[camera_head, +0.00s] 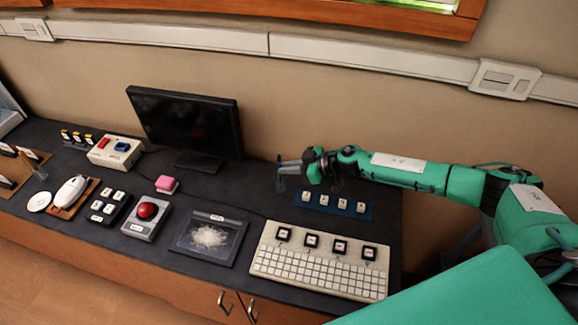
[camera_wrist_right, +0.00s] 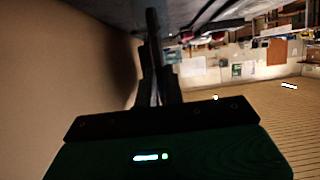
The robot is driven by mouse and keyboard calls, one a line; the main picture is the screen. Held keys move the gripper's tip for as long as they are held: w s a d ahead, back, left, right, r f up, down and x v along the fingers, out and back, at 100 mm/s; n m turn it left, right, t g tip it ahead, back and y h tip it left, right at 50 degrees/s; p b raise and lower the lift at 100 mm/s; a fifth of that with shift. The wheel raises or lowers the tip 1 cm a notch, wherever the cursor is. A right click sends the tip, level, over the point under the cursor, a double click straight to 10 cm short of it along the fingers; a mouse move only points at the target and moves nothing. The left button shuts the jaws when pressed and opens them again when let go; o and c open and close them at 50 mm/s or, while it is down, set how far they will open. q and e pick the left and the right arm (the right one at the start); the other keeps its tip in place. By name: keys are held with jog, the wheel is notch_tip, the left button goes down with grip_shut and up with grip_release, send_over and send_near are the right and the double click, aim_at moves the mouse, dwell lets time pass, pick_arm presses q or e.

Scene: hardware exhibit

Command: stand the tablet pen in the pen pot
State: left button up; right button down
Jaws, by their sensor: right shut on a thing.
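My right gripper (camera_head: 281,163) reaches in from the right, over the back of the dark counter between the monitor and a blue strip of keys. It is shut on a thin dark thing, probably the tablet pen; in the right wrist view a dark upright bar (camera_wrist_right: 152,25) shows at the fingers. My left gripper is not in view.
A black monitor (camera_head: 186,122) stands left of my gripper. A blue key strip (camera_head: 334,211) and a white keyboard (camera_head: 318,275) lie right and in front.

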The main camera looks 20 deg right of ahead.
jog(key=c, duration=1.4)
grip_release()
jog(key=shift+c, duration=0.2)
jog(key=shift+d, duration=0.1)
jog(key=b+v, duration=0.2)
jog(key=v, duration=1.1)
jog(key=shift+s+d+b, duration=0.2)
jog(key=shift+s+b, duration=0.1)
